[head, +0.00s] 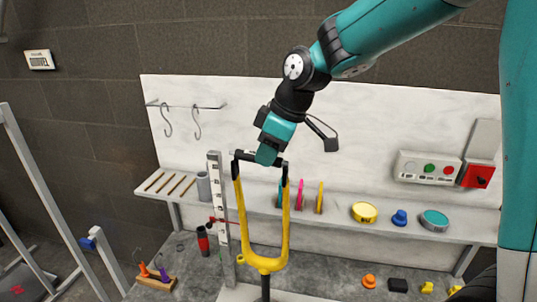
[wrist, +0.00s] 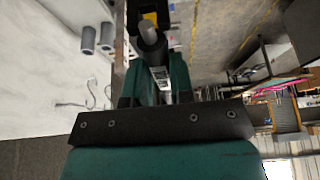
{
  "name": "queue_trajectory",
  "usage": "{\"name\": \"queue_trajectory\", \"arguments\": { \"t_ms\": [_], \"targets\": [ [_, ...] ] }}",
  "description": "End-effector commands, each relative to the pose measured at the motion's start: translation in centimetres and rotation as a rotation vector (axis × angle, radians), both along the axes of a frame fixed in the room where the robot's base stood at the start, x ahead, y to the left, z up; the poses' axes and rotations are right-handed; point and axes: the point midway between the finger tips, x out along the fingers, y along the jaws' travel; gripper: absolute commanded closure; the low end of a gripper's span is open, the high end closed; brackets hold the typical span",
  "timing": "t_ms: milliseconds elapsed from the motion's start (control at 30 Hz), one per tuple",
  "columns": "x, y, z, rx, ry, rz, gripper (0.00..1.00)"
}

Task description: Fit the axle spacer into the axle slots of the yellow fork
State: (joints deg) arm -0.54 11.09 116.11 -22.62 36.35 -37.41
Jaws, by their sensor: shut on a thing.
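The yellow fork (head: 265,263) stands upright, tines up, with black tips. My gripper (head: 268,154) is above the fork's open end, nearer the right tine, and is shut on the axle spacer (head: 246,156). The spacer is a dark bar lying roughly level across the two tips. In the wrist view the grey spacer (wrist: 152,45) runs between my teal fingers (wrist: 160,82), and a yellow and black part of the fork (wrist: 149,18) shows past its far end. My fingers hide the spacer's middle. I cannot tell whether its ends sit in the slots or just above them.
A measuring post (head: 217,200) stands close left of the fork. A shelf (head: 335,226) behind holds colored tools, a yellow tin (head: 364,212) and a teal tin (head: 434,219). Hooks (head: 196,122) hang on the white panel. Small parts lie on the grey bench, right of the fork.

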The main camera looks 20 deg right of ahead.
Motion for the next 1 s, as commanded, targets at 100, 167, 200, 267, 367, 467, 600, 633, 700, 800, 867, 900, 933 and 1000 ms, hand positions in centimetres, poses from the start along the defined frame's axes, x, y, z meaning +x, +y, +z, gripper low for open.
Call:
{"name": "queue_trajectory", "arguments": {
  "t_ms": [100, 167, 200, 267, 367, 467, 600, 633, 700, 800, 867, 900, 933, 1000],
  "targets": [
    [-0.2, 0.0, -1.3, -0.003, 0.011, 0.0, 1.0],
    [-0.2, 0.0, -1.5, -0.003, 0.011, 0.0, 1.0],
    [-0.2, 0.0, -1.6, -0.004, 0.011, 0.0, 1.0],
    [-0.2, 0.0, -1.6, -0.004, 0.013, -0.001, 1.0],
    [-0.3, 0.0, -1.7, -0.004, 0.015, 0.0, 0.65],
    [-0.2, 0.0, -1.6, -0.003, 0.012, -0.001, 0.53],
    [-0.2, 0.0, -1.5, -0.003, 0.01, 0.0, 0.53],
    [-0.2, 0.0, -1.5, -0.003, 0.009, -0.001, 0.53],
    [-0.2, -0.1, -1.4, -0.003, 0.008, -0.001, 0.53],
    [-0.2, -0.3, -0.7, -0.002, 0.004, -0.002, 0.53],
    [-0.4, -0.6, 0.0, -0.002, 0.004, -0.005, 0.53],
    [-0.5, -0.8, 0.6, -0.001, 0.002, -0.004, 0.53],
    [-0.7, -1.0, 1.1, -0.002, 0.001, -0.004, 0.53],
    [-1.0, -1.5, 2.6, -0.001, 0.0, -0.004, 0.53]
  ]
}}
